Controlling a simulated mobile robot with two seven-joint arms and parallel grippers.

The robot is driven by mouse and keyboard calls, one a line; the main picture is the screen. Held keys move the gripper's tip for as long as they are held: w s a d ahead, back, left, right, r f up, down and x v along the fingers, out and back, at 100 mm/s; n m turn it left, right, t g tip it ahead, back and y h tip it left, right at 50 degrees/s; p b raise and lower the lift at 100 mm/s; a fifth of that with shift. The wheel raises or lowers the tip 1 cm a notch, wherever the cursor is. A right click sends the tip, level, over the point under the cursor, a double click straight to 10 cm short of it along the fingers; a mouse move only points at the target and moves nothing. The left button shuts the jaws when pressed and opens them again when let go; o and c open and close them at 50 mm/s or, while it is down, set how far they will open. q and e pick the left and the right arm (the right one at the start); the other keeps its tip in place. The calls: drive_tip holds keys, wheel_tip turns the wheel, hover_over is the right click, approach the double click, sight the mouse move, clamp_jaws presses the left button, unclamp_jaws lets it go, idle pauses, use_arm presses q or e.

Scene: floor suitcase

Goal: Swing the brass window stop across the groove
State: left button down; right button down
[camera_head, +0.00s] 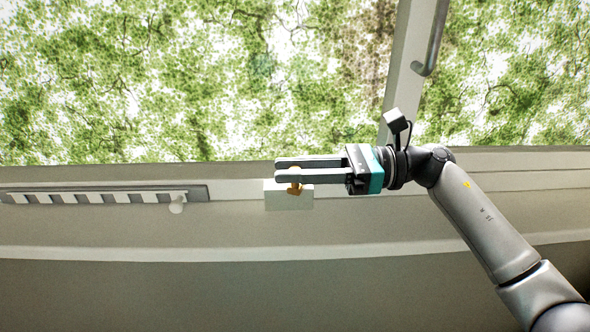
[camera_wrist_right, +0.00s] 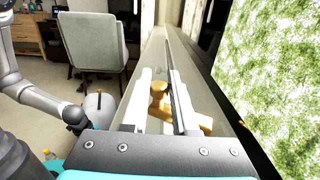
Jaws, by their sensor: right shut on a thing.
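The brass window stop (camera_head: 295,188) is at a pale block (camera_head: 290,202) on the front of the window sill. My right gripper (camera_head: 279,169) reaches in from the right, with its fingers pointing left along the sill. It is shut on the brass stop, whose rounded part (camera_wrist_right: 157,96) shows between the fingers in the right wrist view; another brass part (camera_wrist_right: 200,122) shows beside one finger. The fingers hide part of the stop. The groove seems to run along the sill (camera_head: 235,188), but its edges are hard to make out. My left gripper is not in view.
A window post with a handle (camera_head: 431,45) stands behind my right arm. A grey chair (camera_wrist_right: 92,40) stands on the room floor.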

drive_tip(key=c, duration=0.7)
unclamp_jaws()
